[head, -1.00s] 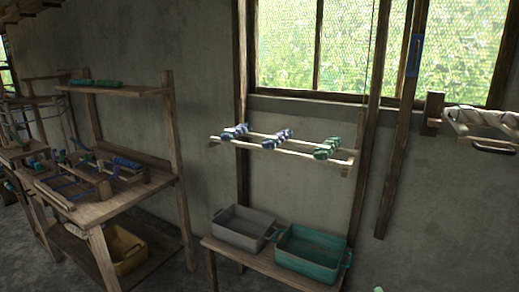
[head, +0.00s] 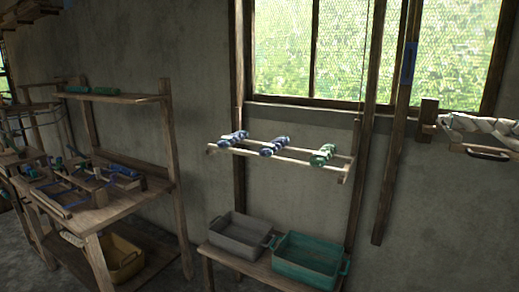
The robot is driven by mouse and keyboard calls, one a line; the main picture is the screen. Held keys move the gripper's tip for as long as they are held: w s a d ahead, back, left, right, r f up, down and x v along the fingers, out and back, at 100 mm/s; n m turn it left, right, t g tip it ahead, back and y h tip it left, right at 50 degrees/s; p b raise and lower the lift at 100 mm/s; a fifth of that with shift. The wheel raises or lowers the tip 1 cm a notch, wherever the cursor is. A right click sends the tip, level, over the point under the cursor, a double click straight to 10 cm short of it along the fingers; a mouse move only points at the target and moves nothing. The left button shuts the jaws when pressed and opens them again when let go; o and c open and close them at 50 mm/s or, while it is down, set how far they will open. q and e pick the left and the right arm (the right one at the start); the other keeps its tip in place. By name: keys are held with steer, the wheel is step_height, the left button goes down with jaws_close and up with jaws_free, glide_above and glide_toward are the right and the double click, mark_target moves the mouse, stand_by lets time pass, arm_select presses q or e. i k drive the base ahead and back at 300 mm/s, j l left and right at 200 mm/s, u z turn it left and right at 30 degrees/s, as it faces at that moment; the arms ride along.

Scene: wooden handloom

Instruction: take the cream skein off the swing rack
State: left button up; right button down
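A cream twisted skein (head: 488,127) hangs at the right edge of the head view, on a rack that stands out from a wooden wall bracket (head: 428,120). A dark rod or handle (head: 488,153) of the rack shows just below the skein. The right end of skein and rack is cut off by the picture edge. Neither of my grippers is in view.
A wall rack (head: 285,155) holds two blue-and-white skeins and a green-and-white one. Below it, a grey tray (head: 240,247) and a teal tray (head: 275,262) stand on a bench. A wooden workbench (head: 95,212) with tools and a yellow bin (head: 122,265) is at left.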

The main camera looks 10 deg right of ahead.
mark_target(455, 121)
steer(key=z, duration=1.6)
steer(key=i+j, duration=0.35)
steer(key=j, duration=0.2)
steer(key=z, duration=1.2)
